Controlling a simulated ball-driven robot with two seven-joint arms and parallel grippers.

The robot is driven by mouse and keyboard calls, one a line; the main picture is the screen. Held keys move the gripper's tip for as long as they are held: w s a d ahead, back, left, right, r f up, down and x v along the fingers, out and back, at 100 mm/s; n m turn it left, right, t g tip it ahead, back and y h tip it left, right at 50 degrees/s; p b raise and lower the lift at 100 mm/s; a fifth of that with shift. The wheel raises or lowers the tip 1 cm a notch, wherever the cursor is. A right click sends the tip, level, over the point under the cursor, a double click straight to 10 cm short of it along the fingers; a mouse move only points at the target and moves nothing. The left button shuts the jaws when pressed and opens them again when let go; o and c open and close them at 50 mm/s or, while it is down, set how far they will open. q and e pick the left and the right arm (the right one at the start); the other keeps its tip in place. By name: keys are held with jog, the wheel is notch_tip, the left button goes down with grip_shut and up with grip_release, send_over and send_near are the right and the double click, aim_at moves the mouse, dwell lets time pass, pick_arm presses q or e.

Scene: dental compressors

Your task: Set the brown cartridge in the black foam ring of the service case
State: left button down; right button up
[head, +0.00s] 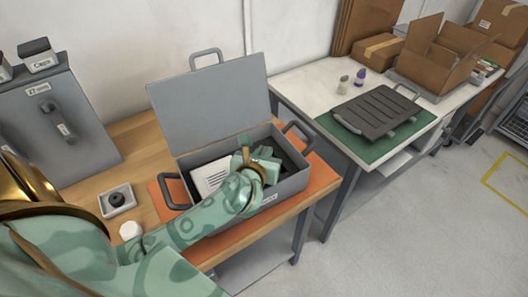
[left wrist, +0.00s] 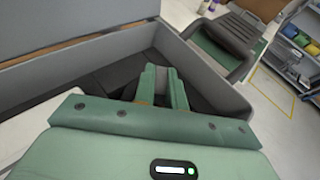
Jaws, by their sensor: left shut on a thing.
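The grey service case (head: 290,186) stands open on an orange mat, its lid (head: 212,108) raised at the back. My left gripper (head: 262,163) reaches down into the right part of the case. In the left wrist view its two green fingers (left wrist: 163,88) are low over dark foam (left wrist: 88,88) inside the grey case walls (left wrist: 95,50). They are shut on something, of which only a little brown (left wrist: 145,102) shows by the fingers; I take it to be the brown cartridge. The black foam ring cannot be made out behind the gripper. My right gripper is out of view.
A white card (head: 210,175) lies in the left of the case. Case handles stick out at both ends. A small tray with a black knob (head: 117,200) and a white round cap (head: 130,230) are left on the wooden bench. A second table (head: 300,82) stands right.

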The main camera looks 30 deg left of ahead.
pick_arm(q)
jog(key=shift+f, duration=0.35)
jog(key=c, duration=1.5)
grip_release()
jog(key=shift+o, duration=0.2)
jog(key=shift+r, duration=0.1)
jog(key=shift+r, duration=0.35)
jog(key=p+v, duration=0.2)
jog(key=v, duration=1)
jog(key=shift+r, duration=0.2)
jog(key=shift+d, duration=0.1)
